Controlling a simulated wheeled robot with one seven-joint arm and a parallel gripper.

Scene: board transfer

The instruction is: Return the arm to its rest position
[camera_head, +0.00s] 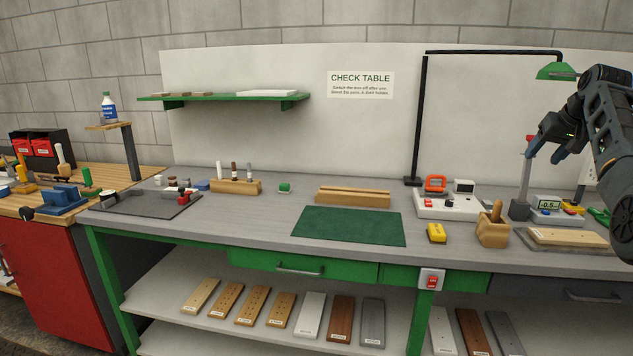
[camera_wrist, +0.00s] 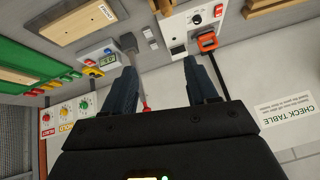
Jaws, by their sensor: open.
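My gripper (camera_head: 558,146) is raised above the right end of the workbench (camera_head: 270,215), in front of the pale back panel. Its jaws are open and nothing is between them. In the wrist view my gripper (camera_wrist: 160,85) shows two dark fingers spread apart. A grey stand with a red top (camera_head: 525,180) stands close to the gripper in the head view; whether they touch I cannot tell. My arm comes in from the right edge.
A lamp with a green shade (camera_head: 556,71) hangs close above the gripper. A white control box (camera_head: 450,205), a wooden block holder (camera_head: 493,229) and a display reading about -0.5 (camera_head: 549,205) stand below. The green mat (camera_head: 348,226) is bare.

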